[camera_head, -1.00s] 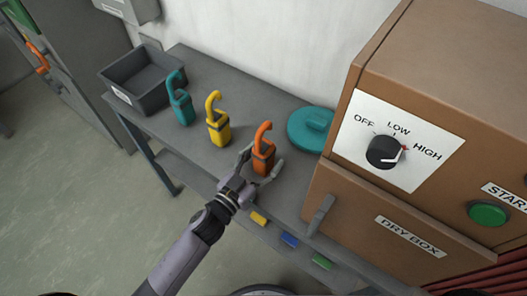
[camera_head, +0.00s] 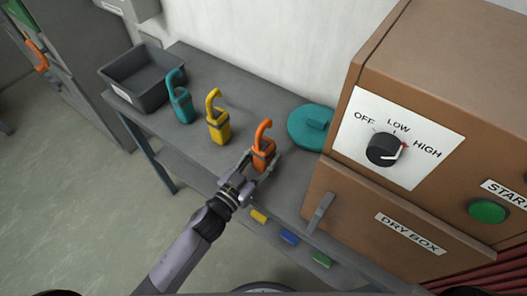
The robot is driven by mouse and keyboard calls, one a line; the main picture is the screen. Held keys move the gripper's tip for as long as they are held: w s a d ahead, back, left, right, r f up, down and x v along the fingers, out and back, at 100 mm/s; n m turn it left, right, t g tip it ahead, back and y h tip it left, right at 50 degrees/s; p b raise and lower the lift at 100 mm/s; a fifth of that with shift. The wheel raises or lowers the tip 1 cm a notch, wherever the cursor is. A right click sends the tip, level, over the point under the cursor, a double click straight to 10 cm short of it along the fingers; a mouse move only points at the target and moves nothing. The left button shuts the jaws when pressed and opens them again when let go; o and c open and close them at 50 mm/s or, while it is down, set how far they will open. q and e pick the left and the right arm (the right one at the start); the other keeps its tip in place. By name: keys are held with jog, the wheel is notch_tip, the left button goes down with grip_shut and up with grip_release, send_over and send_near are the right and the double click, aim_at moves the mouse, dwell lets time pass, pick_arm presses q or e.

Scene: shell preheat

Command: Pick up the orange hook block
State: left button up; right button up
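The orange hook block (camera_head: 263,150) stands on the grey table, with its hook upward. My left gripper (camera_head: 260,162) reaches it from the front, one finger on each side of its lower body. The fingers look closed in against the block, and they hide part of its base. I see no clear gap between the block and the table. My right gripper is not in view.
A yellow hook block (camera_head: 219,128) and a teal hook block (camera_head: 182,106) stand to the left on the table (camera_head: 245,108). A grey bin (camera_head: 118,93) is at the far left. A teal round lid (camera_head: 308,128) lies behind the orange block. The brown dry box (camera_head: 350,215) stands close on the right.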

pick_arm(q)
grip_shut()
jog(key=shift+r, duration=0.15)
jog(key=shift+r, duration=0.45)
notch_tip(320, 180, up, 18)
jog(key=p, duration=0.2)
send_over(263, 124)
jog(key=shift+d+f, duration=0.1)
jog(key=shift+r, duration=0.6)
